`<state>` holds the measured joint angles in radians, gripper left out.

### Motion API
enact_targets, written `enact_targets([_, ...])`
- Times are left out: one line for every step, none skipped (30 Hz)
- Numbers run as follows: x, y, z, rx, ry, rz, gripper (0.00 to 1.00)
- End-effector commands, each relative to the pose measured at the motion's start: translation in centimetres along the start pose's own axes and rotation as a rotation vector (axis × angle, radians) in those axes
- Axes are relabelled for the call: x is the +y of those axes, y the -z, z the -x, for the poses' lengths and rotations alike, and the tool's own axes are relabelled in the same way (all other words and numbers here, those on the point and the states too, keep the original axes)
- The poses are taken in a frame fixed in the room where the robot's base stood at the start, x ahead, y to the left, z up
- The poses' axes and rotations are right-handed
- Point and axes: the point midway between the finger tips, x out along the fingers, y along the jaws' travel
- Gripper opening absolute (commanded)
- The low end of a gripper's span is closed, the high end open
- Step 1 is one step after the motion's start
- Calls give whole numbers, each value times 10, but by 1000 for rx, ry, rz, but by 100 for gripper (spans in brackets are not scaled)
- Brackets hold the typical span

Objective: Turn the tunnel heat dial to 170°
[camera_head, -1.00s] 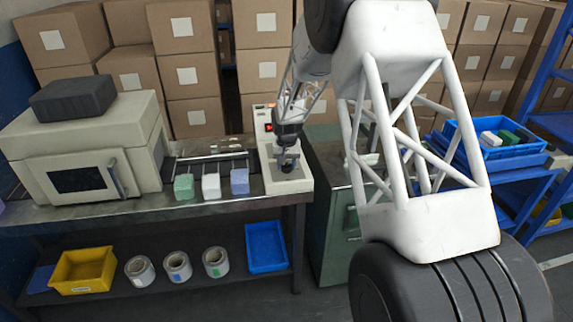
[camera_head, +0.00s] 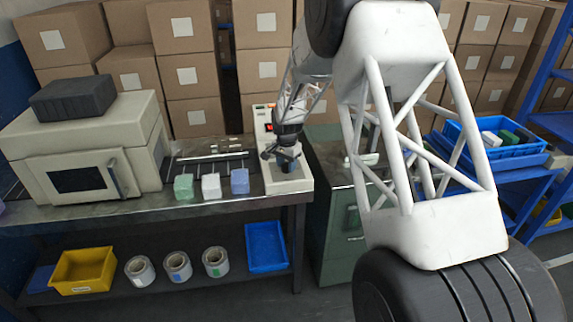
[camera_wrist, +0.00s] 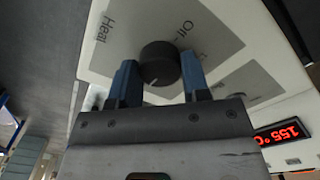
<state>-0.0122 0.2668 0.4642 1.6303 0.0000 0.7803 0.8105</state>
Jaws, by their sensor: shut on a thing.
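The tunnel heat dial is a black round knob (camera_wrist: 160,63) on a grey label plate (camera_wrist: 215,45) marked "Heat" and "Off" in the wrist view. A pale pointer line shows on its lower edge. My gripper (camera_wrist: 160,80) has its two blue fingers on either side of the dial, shut on it. A red display (camera_wrist: 279,133) at the right of the wrist view reads 155°C. In the head view my gripper (camera_head: 285,162) is over the cream control panel (camera_head: 292,186), and the dial is mostly hidden beneath it.
A cream machine (camera_head: 80,150) with a dark window stands on the left of the bench. Green, white and blue blocks (camera_head: 211,186) sit near the front edge beside the panel. A green cabinet (camera_head: 335,220) stands to the right, with blue bins (camera_head: 495,150) beyond.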

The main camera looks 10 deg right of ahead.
Motion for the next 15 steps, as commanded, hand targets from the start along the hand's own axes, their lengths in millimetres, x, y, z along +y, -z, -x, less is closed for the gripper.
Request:
enact_targets([0, 1, 1, 1, 2, -3, 19])
enact_targets([0, 1, 1, 2, 2, -3, 19])
enact_targets([0, 1, 1, 1, 2, -4, 19])
enact_targets([0, 1, 1, 2, 2, -4, 19])
enact_targets([0, 1, 1, 1, 2, -4, 19])
enact_targets([0, 1, 1, 2, 2, -3, 19])
enact_targets([0, 1, 1, 2, 2, -3, 19])
enact_targets([0, 1, 1, 1, 2, -3, 19])
enact_targets([0, 1, 1, 1, 2, -3, 19])
enact_targets([0, 1, 1, 1, 2, -3, 19])
enact_targets([0, 1, 1, 2, 2, -3, 46])
enact_targets([0, 1, 1, 1, 1, -3, 52])
enact_targets([0, 1, 1, 1, 1, -3, 57])
enact_targets([0, 1, 1, 1, 1, -3, 61])
enact_targets([0, 0, 1, 1, 1, -3, 67])
